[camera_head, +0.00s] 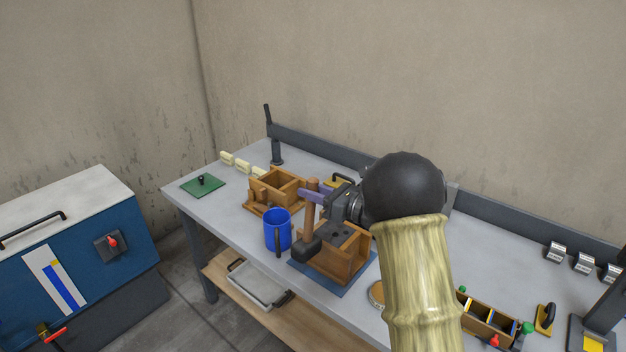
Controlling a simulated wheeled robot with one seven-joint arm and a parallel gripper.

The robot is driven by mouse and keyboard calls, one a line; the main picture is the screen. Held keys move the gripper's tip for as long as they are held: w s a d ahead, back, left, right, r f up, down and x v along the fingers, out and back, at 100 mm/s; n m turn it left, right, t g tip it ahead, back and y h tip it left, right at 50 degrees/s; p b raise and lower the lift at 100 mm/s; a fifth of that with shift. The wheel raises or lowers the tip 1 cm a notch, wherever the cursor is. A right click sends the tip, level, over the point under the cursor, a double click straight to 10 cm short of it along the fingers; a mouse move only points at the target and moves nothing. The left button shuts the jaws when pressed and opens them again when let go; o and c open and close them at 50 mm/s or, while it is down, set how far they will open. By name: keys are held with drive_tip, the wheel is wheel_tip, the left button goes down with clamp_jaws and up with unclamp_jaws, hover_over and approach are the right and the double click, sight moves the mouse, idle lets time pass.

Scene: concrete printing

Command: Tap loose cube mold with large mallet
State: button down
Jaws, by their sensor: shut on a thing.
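My gripper (312,194) is shut on the upright wooden handle of a mallet (310,215). The mallet's dark block head (306,248) hangs at the lower end, in front of the left side of a wooden cube mold (346,262). I cannot tell whether the head touches the mold. This mold stands on a blue mat (320,277), and my gripper and arm hide part of its top and back. A second wooden mold (275,188) stands farther left; I cannot tell from this view which mold is loose.
A green plate with a black knob (203,186) lies at the table's left end. A divided wooden box (487,318) is at the right. The grey table (225,213) is clear near its front left edge.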

drive_tip(key=shift+w+r, duration=0.15)
drive_tip(key=shift+w, duration=0.1)
drive_tip(key=shift+s, duration=0.1)
drive_tip(key=shift+r, duration=0.1)
drive_tip(key=shift+f, duration=0.55)
drive_tip(key=shift+w+d+f, duration=0.1)
drive_tip(key=shift+f, duration=1.65)
drive_tip(key=shift+w+d+f, duration=0.1)
drive_tip(key=shift+f, duration=1.65)
drive_tip(key=shift+w+b, duration=0.1)
drive_tip(key=shift+b, duration=0.2)
